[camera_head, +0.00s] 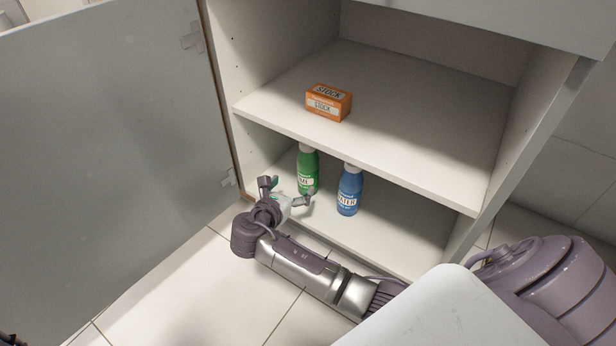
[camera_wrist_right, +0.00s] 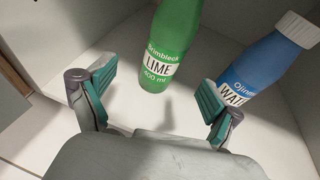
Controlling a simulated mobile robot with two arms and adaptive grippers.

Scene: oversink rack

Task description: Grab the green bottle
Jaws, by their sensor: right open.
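The green bottle (camera_head: 307,172), with a white label, stands upright on the cabinet's lower shelf. In the right wrist view the green bottle (camera_wrist_right: 166,55) shows its "LIME" label, ahead of the fingers and roughly between their directions. My right gripper (camera_head: 288,192) is open just in front of the bottle, at the left of the lower compartment. In the right wrist view its teal finger pads (camera_wrist_right: 156,98) are wide apart with nothing between them. The bottle's cap is partly covered by the upper shelf's edge in the head view.
A blue water bottle (camera_head: 349,190) stands close to the right of the green one; it also shows in the right wrist view (camera_wrist_right: 262,68). An orange stock box (camera_head: 328,103) sits on the upper shelf (camera_head: 420,130). The open cabinet door (camera_head: 110,130) stands at the left.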

